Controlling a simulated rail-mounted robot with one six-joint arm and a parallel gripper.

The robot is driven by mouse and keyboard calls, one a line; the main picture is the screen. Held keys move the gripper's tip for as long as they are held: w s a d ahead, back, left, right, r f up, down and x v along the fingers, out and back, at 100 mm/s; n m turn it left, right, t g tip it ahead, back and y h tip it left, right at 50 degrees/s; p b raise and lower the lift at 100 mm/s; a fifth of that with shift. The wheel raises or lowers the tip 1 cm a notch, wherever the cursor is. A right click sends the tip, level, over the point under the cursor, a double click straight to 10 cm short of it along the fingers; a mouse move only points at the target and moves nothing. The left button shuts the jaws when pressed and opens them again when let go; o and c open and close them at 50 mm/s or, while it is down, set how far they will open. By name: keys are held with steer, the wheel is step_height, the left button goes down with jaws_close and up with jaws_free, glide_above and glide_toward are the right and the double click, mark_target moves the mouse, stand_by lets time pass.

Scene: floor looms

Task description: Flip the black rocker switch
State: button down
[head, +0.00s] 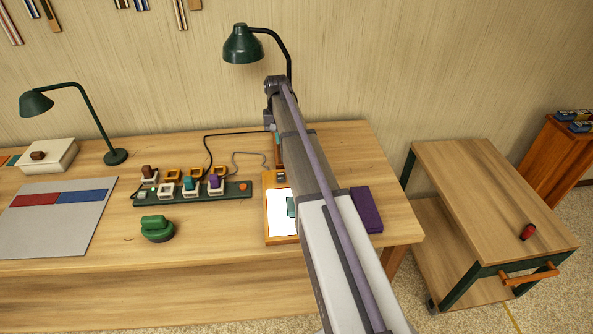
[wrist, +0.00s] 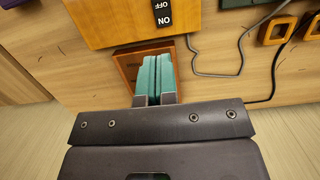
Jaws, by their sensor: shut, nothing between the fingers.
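A black piece marked ON and OFF (wrist: 162,12) sits on the orange box at the top of the wrist view, cut off by the frame edge. I cannot tell whether it is the rocker or its label, nor its tilt. In the head view it is a small dark patch (head: 281,179) at the far end of the orange box (head: 268,225). My gripper (wrist: 155,80) has teal fingers pressed together and empty. My arm hides part of the box in the head view.
A purple book-like item (head: 367,209) lies to the right. A green lamp (head: 243,45) stands behind. The bench front (head: 200,258) is clear.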

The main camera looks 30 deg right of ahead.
mark_target(280, 178)
steer(key=shift+a, duration=0.25)
steer(key=f+b, duration=0.4)
steer(key=s+f+b, duration=0.1)
steer(key=f+b, duration=0.4)
steer(key=s+a+f+b, duration=0.1)
steer(key=f+b, duration=0.4)
steer(key=shift+r, duration=0.1)
